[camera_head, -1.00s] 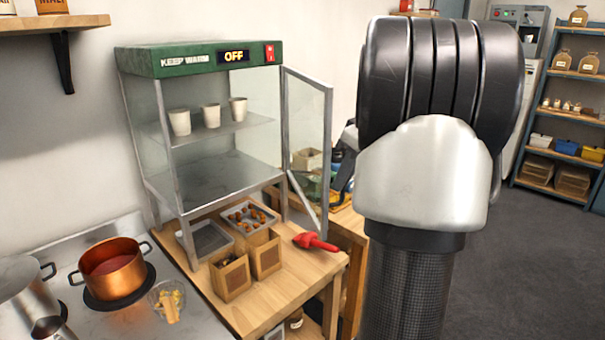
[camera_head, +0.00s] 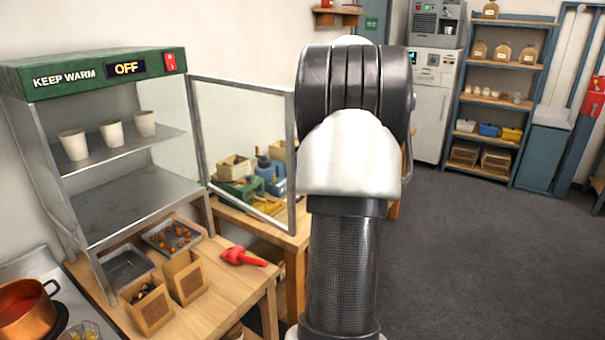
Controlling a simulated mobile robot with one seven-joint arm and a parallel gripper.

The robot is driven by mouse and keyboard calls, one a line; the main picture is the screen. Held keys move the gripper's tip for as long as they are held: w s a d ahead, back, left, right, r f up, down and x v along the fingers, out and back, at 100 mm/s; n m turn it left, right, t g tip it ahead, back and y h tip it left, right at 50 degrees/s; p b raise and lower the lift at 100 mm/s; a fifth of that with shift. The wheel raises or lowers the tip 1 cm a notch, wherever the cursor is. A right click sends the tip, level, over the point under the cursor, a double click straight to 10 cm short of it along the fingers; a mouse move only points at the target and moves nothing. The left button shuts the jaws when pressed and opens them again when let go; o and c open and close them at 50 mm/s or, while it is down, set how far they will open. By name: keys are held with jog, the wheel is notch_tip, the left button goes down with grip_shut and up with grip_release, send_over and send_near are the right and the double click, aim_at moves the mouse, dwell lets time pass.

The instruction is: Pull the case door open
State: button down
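The warming case (camera_head: 97,74) has a green top with "KEEP WARM" and an "OFF" display. Its glass door (camera_head: 243,150), in a grey metal frame, stands swung out to the right from the case's right front post. The front of the case is open, showing two shelves with three white cups (camera_head: 110,133) on the upper one. My arm fills the middle of the view, right of the door's free edge. My gripper is hidden behind my own arm, so its contact with the door cannot be seen.
Below the case, a wooden counter (camera_head: 222,292) holds a tray of chestnuts (camera_head: 172,236), wooden boxes (camera_head: 186,277) and a red scoop (camera_head: 241,257). A copper pot (camera_head: 26,310) stands at lower left. Open floor (camera_head: 480,260) lies to the right, with blue shelves (camera_head: 505,90) behind.

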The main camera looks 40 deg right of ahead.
jog(key=shift+d, duration=0.25)
dwell(0.3)
jog(key=c, duration=2.1)
grip_release()
jog(key=shift+w, duration=0.1)
jog(key=shift+r, duration=0.2)
jog(key=p+v, duration=0.1)
jog(key=v, duration=1.6)
jog(key=shift+p, duration=0.4)
